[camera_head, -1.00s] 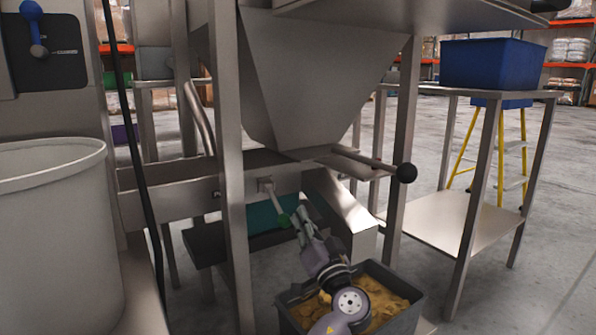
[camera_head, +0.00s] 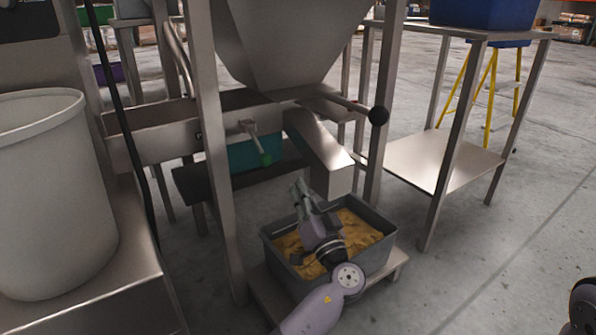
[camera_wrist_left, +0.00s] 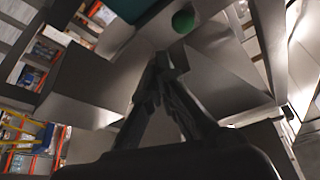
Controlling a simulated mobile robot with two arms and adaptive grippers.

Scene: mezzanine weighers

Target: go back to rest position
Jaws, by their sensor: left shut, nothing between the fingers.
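My left gripper (camera_head: 299,188) is in front of the steel weigher frame, above the grey bin of yellow-brown contents (camera_head: 377,222). Its fingers are together with nothing between them, as the left wrist view also shows (camera_wrist_left: 162,62). The green-tipped lever (camera_head: 266,159) on the weigher is up and left of the fingertips, with a gap between. The green knob also shows in the left wrist view (camera_wrist_left: 183,21). My right gripper is not in view; only a dark rounded part shows at the lower right edge.
A steel chute (camera_head: 322,155) slopes down just behind my left gripper. A frame post (camera_head: 216,170) stands to its left, and a large pale tub (camera_head: 50,200) further left. A steel table (camera_head: 440,160) stands at the right. The floor at the lower right is clear.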

